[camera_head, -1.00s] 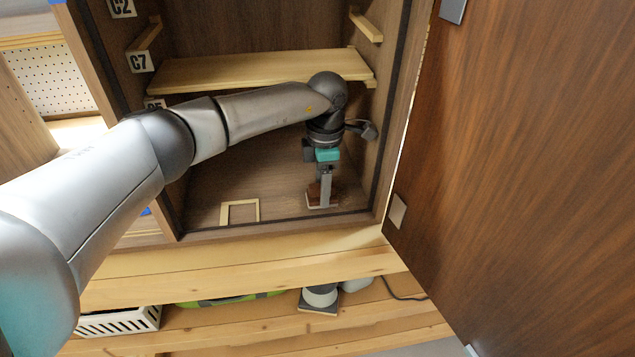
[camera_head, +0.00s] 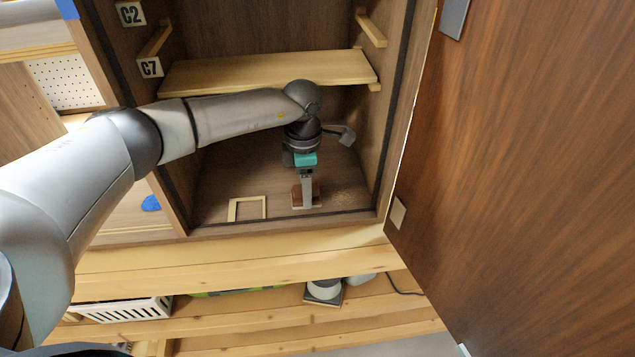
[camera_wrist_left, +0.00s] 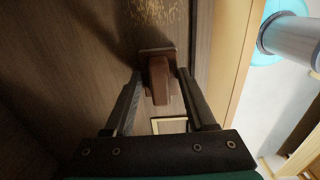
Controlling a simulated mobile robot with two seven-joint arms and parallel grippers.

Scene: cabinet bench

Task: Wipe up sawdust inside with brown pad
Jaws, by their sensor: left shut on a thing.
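The brown pad (camera_head: 297,197) sits on the cabinet floor near the front edge, inside the open cabinet. My left gripper (camera_head: 307,205) points down and is shut on it. In the left wrist view the pad's brown grip (camera_wrist_left: 160,80) is between the fingers of the left gripper (camera_wrist_left: 160,85), above a flat base. Sawdust (camera_head: 345,196) shows as a faint tan patch on the floor to the right of the pad. In the left wrist view the sawdust (camera_wrist_left: 155,12) lies as yellowish specks past the pad. My right gripper is not in view.
A light wooden frame (camera_head: 247,208) lies on the cabinet floor left of the pad. A wooden shelf (camera_head: 265,72) spans the cabinet above my left arm. The open door (camera_head: 530,150) stands at the right. A white basket (camera_head: 125,310) is on the lower shelf.

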